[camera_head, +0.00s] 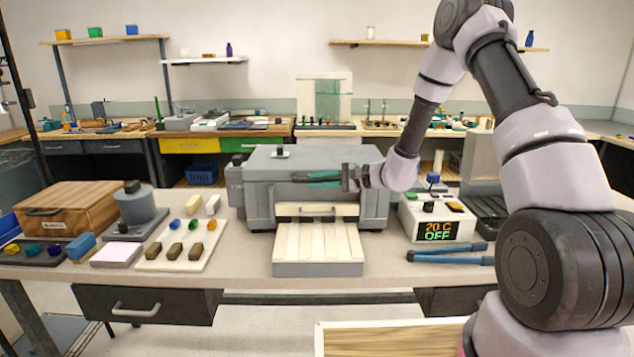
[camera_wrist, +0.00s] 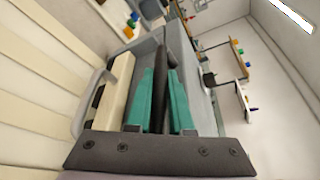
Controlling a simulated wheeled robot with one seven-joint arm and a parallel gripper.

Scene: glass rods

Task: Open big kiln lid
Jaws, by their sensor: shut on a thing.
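The big grey kiln (camera_head: 262,205) stands at the middle of the workbench, and its lid (camera_head: 315,157) looks down on the body. My gripper (camera_head: 323,180) reaches in from the right to the lid's front. Its teal fingers are shut on the dark bar handle (camera_head: 300,178) of the lid. In the wrist view the bar handle (camera_wrist: 173,45) runs between the two teal fingers of my gripper (camera_wrist: 165,80). The fingers hide part of the bar.
A controller (camera_head: 438,222) reading 20 C OFF and blue-handled tongs (camera_head: 447,254) are at the right. A sample board (camera_head: 180,240) and a wooden box (camera_head: 70,208) are at the left.

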